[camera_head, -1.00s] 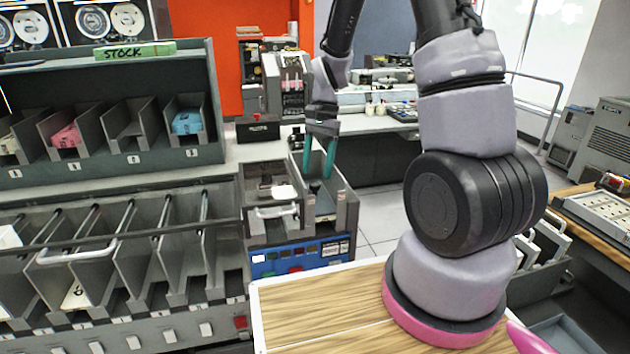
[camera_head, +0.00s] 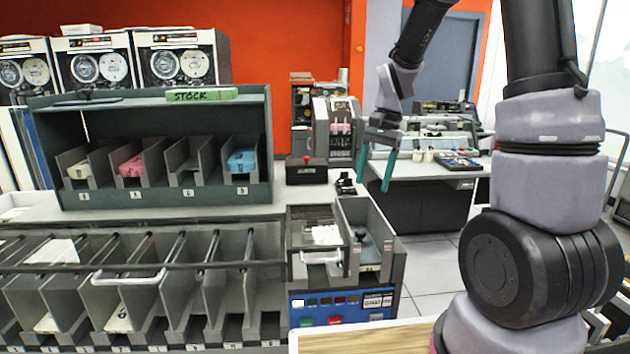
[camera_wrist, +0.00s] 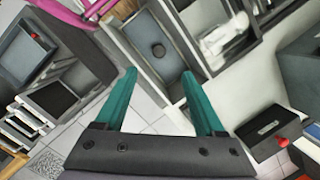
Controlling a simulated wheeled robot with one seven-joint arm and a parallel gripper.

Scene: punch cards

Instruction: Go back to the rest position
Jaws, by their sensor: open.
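My gripper (camera_head: 376,170) has two teal fingers and is open and empty. In the head view it hangs in the air, fingers pointing down, above and right of the grey card machine with the blue front panel (camera_head: 340,308). In the wrist view the open fingers (camera_wrist: 170,100) frame bare floor and the edge of a grey tray (camera_wrist: 152,50) with a dark round knob. Nothing is between the fingers.
A stock shelf (camera_head: 165,197) with card bins stands at the left, above a row of slanted pockets (camera_head: 140,265). A black box with a red button (camera_head: 306,170) sits on the counter. A desk (camera_head: 440,168) stands behind. Floor (camera_head: 430,268) shows right of the machine.

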